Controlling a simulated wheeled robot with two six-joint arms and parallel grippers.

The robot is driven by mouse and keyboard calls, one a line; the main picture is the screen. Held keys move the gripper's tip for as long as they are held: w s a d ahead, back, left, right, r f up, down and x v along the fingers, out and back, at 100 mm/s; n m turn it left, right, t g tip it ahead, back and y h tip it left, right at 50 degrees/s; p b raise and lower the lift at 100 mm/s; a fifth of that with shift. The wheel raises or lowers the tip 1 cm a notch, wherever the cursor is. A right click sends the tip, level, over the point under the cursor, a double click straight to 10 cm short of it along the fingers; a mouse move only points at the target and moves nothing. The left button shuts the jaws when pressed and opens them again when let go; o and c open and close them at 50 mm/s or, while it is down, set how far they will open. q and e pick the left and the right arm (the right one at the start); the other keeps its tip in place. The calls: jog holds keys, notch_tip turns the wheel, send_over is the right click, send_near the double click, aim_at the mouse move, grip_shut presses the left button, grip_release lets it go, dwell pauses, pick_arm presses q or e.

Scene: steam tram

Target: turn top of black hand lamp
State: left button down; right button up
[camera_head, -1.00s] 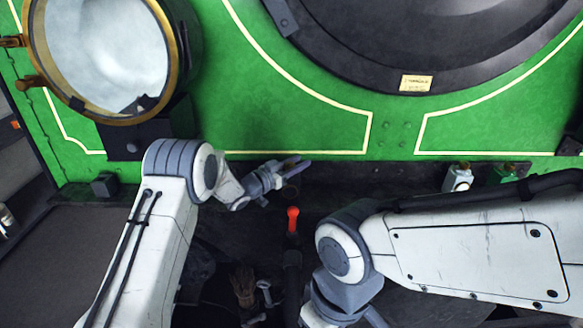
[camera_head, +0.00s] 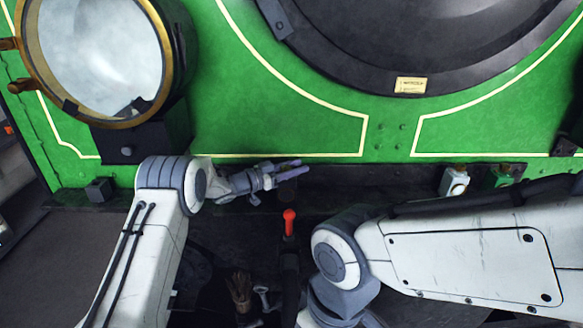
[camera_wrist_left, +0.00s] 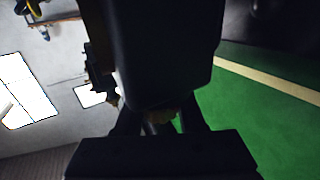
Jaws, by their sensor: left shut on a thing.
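My left gripper (camera_head: 287,168) reaches in from the left, close to the green wall above the dark ledge. It is shut on a dark body that I take to be the black hand lamp (camera_head: 287,191); in the head view only a small dark part shows below the fingers. In the left wrist view the lamp (camera_wrist_left: 150,55) is a large black shape between the fingers, with a small brass-coloured part at its near end. The lamp's top cannot be made out clearly. My right arm comes in from the right, and its gripper is below the frame.
A large round brass-rimmed headlamp (camera_head: 95,55) is at the upper left. A red-knobbed lever (camera_head: 289,222) stands just below my left gripper. A white lamp (camera_head: 454,181) and a green lamp (camera_head: 497,177) stand on the ledge at right. A brush (camera_head: 240,291) lies low.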

aim_at(282, 171)
pick_arm(q)
jog(key=c, duration=0.5)
grip_release()
jog(key=shift+s+a, duration=0.1)
jog(key=shift+a, duration=0.25)
jog(key=b+v, duration=0.2)
jog(key=v, duration=0.7)
jog(key=shift+s+a, duration=0.25)
jog(key=shift+a, duration=0.1)
